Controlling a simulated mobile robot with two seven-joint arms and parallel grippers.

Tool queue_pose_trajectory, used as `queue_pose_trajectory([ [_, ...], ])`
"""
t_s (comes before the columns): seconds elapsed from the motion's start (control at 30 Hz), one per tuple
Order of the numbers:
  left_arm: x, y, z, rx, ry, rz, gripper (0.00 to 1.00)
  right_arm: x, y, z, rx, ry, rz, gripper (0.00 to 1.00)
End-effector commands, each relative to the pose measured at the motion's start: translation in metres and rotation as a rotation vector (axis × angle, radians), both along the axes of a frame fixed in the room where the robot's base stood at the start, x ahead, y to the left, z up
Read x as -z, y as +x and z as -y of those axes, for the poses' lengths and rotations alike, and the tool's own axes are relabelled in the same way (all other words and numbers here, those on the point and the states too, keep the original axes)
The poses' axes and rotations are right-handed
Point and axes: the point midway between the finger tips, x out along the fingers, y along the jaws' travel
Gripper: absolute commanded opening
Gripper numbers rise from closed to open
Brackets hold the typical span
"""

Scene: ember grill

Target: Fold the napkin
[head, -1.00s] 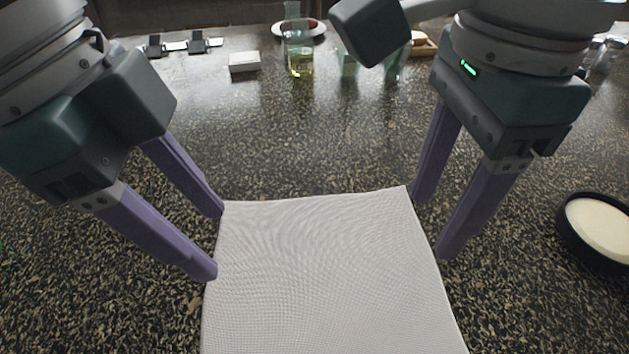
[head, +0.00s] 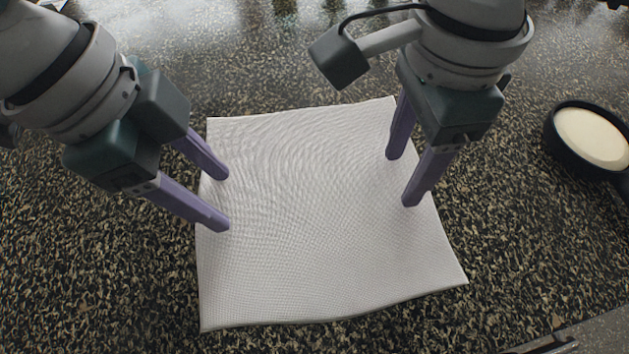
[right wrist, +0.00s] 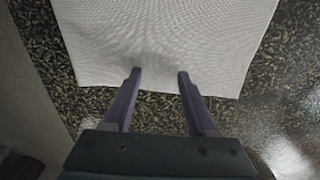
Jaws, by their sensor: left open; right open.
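The white napkin (head: 315,240) lies spread out and unfolded on the speckled dark counter, with faint ripples toward its far side. My left gripper (head: 228,201) is open at the napkin's left edge, its fingertips over the cloth. My right gripper (head: 400,182) is open at the right edge, fingers apart over the cloth. In the right wrist view, both fingertips (right wrist: 159,72) overlap the edge of the napkin (right wrist: 160,35) with nothing held between them. I cannot tell whether the fingertips touch the cloth.
A black round dish with cream contents (head: 590,137) stands on the counter to the right of the napkin. The speckled counter (head: 110,270) is clear left of the napkin. A counter edge shows at the bottom right.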

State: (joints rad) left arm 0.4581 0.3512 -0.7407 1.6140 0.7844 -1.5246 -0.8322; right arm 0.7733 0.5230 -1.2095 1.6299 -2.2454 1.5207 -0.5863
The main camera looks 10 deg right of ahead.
Motion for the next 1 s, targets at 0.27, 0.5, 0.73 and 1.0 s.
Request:
queue_pose_trajectory([
  [0.27, 0.0029, -0.0001, 0.0000, 0.000, 0.000, 0.000, 0.48, 0.0030, 0.0000, 0.0002, 0.000, 0.000, 0.000, 0.48],
  [0.5, 0.0031, -0.0002, -0.0002, -0.001, 0.001, -0.001, 0.34, 0.0033, -0.0002, 0.0003, 0.001, -0.001, -0.001, 0.34],
  [0.73, 0.0033, -0.0003, -0.0004, -0.001, 0.001, -0.001, 0.21, 0.0035, -0.0003, 0.0005, 0.001, -0.001, -0.001, 0.21],
  [1.0, 0.0034, -0.0003, -0.0005, -0.001, 0.002, -0.001, 0.06, 0.0037, -0.0005, 0.0007, 0.001, -0.002, -0.002, 0.06],
])
